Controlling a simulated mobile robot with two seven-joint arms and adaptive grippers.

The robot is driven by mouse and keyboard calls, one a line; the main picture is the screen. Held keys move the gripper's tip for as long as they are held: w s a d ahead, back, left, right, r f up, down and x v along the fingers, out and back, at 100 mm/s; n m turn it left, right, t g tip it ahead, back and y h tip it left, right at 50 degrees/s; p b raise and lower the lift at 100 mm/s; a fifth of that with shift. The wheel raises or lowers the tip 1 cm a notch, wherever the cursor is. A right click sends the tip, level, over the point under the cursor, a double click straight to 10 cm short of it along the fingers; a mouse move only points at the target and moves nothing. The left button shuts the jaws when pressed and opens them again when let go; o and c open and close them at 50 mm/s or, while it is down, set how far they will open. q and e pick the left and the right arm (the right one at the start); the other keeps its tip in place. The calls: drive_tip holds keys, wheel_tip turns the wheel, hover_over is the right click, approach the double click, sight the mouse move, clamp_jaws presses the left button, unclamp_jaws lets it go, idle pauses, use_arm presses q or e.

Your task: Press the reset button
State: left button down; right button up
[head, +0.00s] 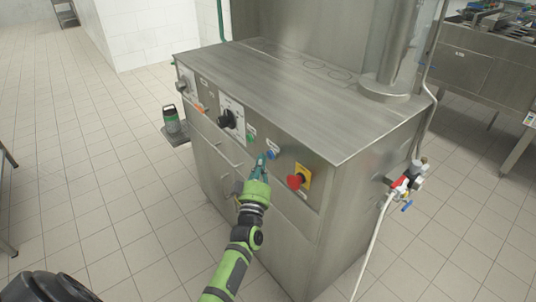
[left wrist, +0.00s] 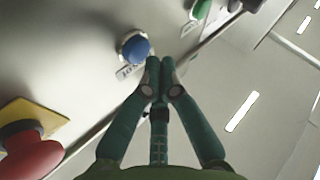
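A round blue button (head: 272,154) sits on the front panel of the steel machine, between a green button (head: 250,139) and a red mushroom button (head: 295,181) on a yellow plate. The blue button also shows in the left wrist view (left wrist: 134,49), with a small label beside it that I cannot read. My left gripper (head: 261,161) is shut and empty, its fingertips together. In the left wrist view its tips (left wrist: 160,63) are just beside the blue button; I cannot tell whether they touch it. My right gripper is not in view.
The machine (head: 275,80) has a black rotary knob (head: 227,119) left of the buttons. The red button shows close by in the left wrist view (left wrist: 30,155). A valve with a hose (head: 405,184) is on the machine's right side. Tiled floor at the left is mostly clear.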

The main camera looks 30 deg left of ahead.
use_arm(q)
drive_tip(key=shift+s, duration=0.2)
drive_tip(key=s+p, duration=0.1)
drive_tip(key=s+a, duration=0.1)
drive_tip(key=s, duration=0.1)
drive_tip(key=s+a+p, duration=0.1)
drive_tip(key=s, duration=0.1)
drive_tip(key=shift+s+a+p, duration=0.15)
drive_tip(key=shift+s+p, duration=0.05)
drive_tip(key=shift+p, duration=0.15)
idle(0.8)
